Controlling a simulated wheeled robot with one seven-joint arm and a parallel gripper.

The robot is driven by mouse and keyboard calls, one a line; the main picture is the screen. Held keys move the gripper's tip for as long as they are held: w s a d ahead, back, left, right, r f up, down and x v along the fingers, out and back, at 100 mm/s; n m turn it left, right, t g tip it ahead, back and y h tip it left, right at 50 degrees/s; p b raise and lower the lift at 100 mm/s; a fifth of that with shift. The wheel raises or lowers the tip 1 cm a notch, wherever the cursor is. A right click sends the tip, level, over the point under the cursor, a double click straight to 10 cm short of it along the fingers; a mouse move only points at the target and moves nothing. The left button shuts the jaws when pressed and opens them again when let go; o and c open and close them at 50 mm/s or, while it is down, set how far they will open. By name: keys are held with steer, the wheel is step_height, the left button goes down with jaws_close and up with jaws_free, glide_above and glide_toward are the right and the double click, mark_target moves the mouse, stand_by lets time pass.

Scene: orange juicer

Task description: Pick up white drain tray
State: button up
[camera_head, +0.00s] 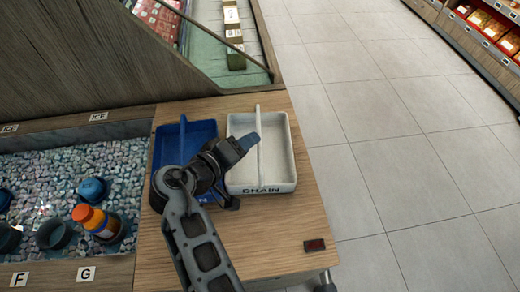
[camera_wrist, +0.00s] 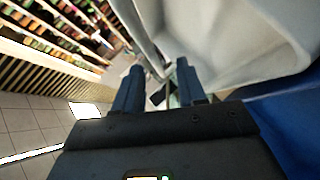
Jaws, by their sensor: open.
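The white drain tray (camera_head: 280,187), marked DRAIN on its front, sits on the right part of the wooden counter. A thin upright bar or handle (camera_head: 258,118) runs along its middle. My gripper (camera_head: 248,141) is over the tray's left half, its fingertip close to the bar. In the wrist view my gripper (camera_wrist: 160,88) has two dark fingers with a gap between them. The white tray (camera_wrist: 240,45) fills the upper right there, close beyond the fingers. I cannot tell whether the bar lies between the fingers or whether they touch it.
A blue tray (camera_head: 165,150) stands directly left of the white one, partly hidden by my arm. An ice bin (camera_head: 110,160) at left holds an orange-capped bottle (camera_head: 97,222) and dark blue containers. A small dark block (camera_head: 314,246) lies at the counter's front right. Open floor (camera_head: 390,150) is to the right.

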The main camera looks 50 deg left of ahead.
steer(key=x, duration=0.3)
steer(key=shift+w+d+r+p, duration=0.1)
steer(key=shift+w+r+p, duration=0.15)
steer(key=shift+w, duration=0.25)
steer(key=shift+w+f, duration=0.35)
steer(key=shift+w, duration=0.2)
jaws_close()
